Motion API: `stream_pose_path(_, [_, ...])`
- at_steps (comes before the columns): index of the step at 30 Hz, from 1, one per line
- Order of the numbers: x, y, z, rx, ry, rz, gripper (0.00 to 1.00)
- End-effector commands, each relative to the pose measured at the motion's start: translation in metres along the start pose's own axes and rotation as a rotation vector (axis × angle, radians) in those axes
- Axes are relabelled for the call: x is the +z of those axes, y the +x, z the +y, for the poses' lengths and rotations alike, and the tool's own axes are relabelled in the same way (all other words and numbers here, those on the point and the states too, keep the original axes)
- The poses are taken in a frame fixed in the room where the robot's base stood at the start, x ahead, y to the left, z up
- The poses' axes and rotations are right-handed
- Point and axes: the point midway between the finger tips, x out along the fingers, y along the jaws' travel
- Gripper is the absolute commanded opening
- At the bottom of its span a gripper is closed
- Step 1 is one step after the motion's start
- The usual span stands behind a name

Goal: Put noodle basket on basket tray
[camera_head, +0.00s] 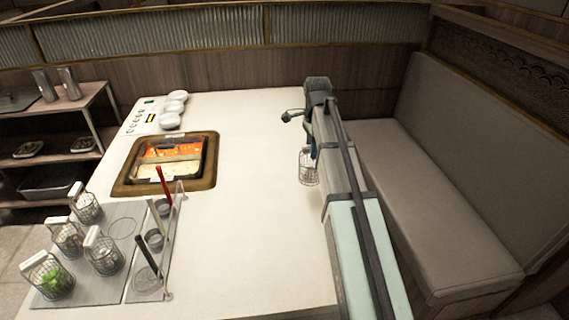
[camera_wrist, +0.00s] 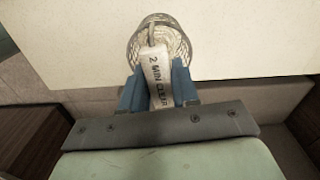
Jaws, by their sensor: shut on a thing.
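The noodle basket (camera_head: 307,172) is a wire mesh cup with pale noodles inside, held at the right edge of the counter. In the wrist view, my gripper (camera_wrist: 158,88) is shut on its white handle, printed "2 MIN CLEAR", with the mesh cup (camera_wrist: 133,48) beyond the fingertips. In the head view my gripper (camera_head: 314,150) is mostly hidden by my arm. The basket tray (camera_head: 98,285) is grey, at the counter's lower left, far left of my gripper. It bears several wire baskets with white handles and an empty ring at its back right.
A cooker (camera_head: 122,182) with red and pale broths is set in the counter behind the tray. Ladles (camera_head: 163,184) stand in a rack at the tray's right side. White bowls (camera_head: 171,110) are at the back. The counter middle (camera_head: 250,220) is clear. A bench (camera_head: 440,200) stands right.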

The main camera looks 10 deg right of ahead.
Motion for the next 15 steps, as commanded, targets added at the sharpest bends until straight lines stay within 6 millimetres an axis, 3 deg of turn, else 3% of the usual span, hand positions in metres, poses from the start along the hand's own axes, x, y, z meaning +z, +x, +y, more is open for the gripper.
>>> stream_pose_path(10, [0.0,-0.015,-0.001,0.0,0.0,0.0,0.0])
stream_pose_path(15, [0.0,-0.046,-0.002,-0.002,0.0,0.0,0.0])
